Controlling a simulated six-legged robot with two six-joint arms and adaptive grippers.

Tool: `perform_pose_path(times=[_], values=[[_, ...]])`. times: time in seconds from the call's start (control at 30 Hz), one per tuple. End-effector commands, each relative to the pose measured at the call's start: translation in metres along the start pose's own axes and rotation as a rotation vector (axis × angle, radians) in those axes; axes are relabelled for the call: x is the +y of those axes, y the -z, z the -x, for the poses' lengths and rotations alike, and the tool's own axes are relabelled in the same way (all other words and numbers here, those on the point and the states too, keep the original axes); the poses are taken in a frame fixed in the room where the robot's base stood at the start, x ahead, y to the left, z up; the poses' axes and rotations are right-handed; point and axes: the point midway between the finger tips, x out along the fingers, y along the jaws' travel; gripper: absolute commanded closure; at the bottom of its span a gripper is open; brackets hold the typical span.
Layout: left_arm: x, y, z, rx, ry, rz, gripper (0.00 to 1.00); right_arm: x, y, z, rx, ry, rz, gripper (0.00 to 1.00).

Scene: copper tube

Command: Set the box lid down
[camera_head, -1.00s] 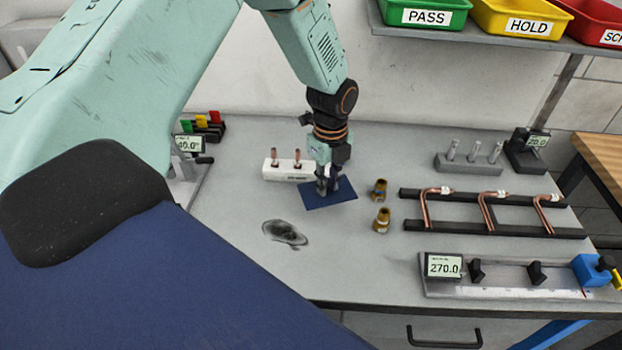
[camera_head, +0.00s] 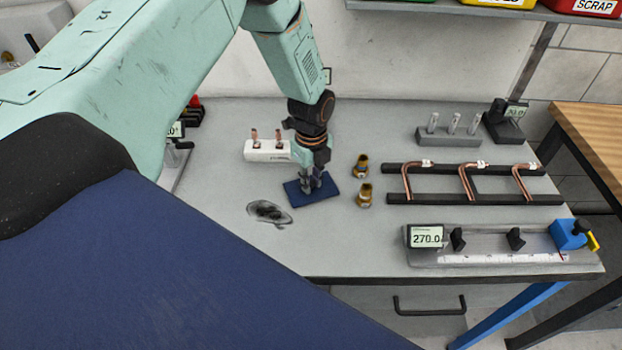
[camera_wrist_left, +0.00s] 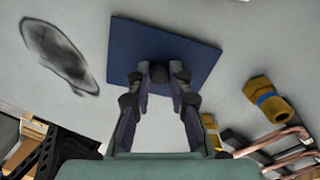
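The box lid is a flat dark blue plate (camera_head: 328,197) at the middle left of the bench. It lies level, low over or on the grey surface, and I cannot tell whether it touches. My left gripper (camera_head: 312,182) points straight down over the lid's middle. In the left wrist view, its two fingers (camera_wrist_left: 160,70) close on a dark knob (camera_wrist_left: 159,74) on the blue lid (camera_wrist_left: 190,55). My right gripper is not in view.
A white block with copper pieces (camera_head: 266,152) stands just behind the lid. Two brass fittings (camera_head: 362,180) stand to its right. A dark stain (camera_head: 268,213) marks the bench at front left. A rack with bent copper tubes (camera_head: 430,198) and a gauge (camera_head: 490,245) are farther right.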

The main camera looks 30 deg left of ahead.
Motion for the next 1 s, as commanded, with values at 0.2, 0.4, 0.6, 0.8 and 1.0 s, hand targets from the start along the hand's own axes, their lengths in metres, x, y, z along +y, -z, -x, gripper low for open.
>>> perform_pose_path(times=[0.2,0.4,0.6,0.8,1.0], values=[[0.0,0.0,0.0,0.0,-0.001,0.0,0.62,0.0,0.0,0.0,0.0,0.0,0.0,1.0],[0.0,0.0,0.0,0.0,-0.001,0.0,0.59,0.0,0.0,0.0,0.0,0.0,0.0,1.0],[0.0,0.0,0.003,0.0,0.0,0.0,0.59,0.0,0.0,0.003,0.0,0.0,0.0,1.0],[-0.001,0.0,0.029,-0.001,0.004,-0.001,0.59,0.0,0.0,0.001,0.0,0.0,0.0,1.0],[-0.001,0.0,0.068,-0.001,0.005,-0.001,0.59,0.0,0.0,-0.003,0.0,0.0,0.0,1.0]])
